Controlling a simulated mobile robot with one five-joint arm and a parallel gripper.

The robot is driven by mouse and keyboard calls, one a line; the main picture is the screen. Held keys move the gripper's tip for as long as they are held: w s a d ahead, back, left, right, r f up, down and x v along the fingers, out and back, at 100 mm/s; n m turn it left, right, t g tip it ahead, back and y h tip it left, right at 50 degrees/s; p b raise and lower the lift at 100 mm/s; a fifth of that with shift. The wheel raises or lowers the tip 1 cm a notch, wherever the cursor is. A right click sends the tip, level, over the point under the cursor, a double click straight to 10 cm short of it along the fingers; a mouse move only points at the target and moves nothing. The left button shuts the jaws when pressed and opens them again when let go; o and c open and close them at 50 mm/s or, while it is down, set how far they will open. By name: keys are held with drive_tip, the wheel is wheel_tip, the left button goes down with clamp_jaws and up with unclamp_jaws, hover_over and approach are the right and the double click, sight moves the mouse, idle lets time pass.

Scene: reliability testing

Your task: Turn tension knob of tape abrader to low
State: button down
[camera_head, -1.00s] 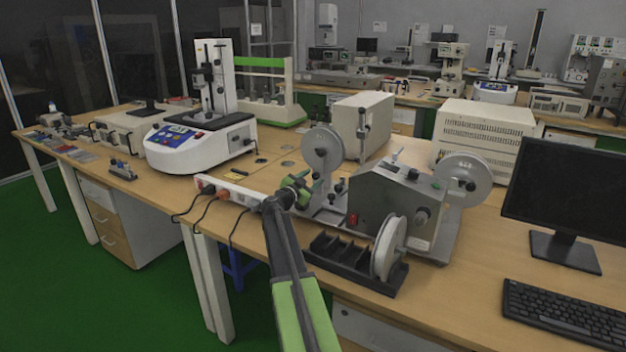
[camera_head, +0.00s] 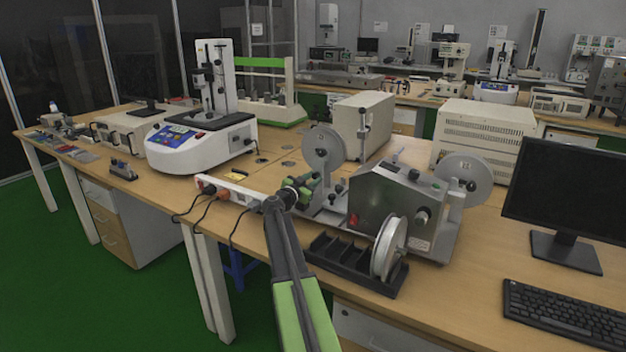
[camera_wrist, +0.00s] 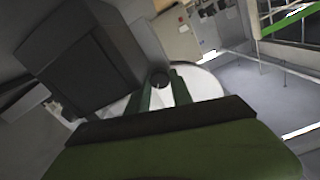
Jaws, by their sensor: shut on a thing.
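The tape abrader (camera_head: 378,198) is a grey metal machine with pale reels, on the near bench in the head view. Its left reel (camera_head: 323,146) stands just behind my green gripper (camera_head: 315,182). In the wrist view a small dark round knob (camera_wrist: 160,79) sits between the tips of my two green fingers (camera_wrist: 162,88), with a pale disc behind it. My gripper is shut on this knob. In the head view my gripper hides the held knob. No knob markings are readable.
A black slotted holder (camera_head: 335,262) and the front reel (camera_head: 389,248) stand right of my arm. A white power strip (camera_head: 230,191) with cables lies to the left. A monitor (camera_head: 572,200) and keyboard (camera_head: 565,318) are at the right. Bare bench shows between abrader and monitor.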

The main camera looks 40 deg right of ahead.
drive_tip(key=n, duration=0.5)
drive_tip(key=shift+w+a+n, duration=0.15)
drive_tip(key=shift+a+n, duration=0.05)
drive_tip(key=shift+n, duration=2.2)
drive_tip(key=c, duration=1.3)
unclamp_jaws()
drive_tip(key=shift+w+a, duration=0.1)
drive_tip(key=shift+o, duration=0.9)
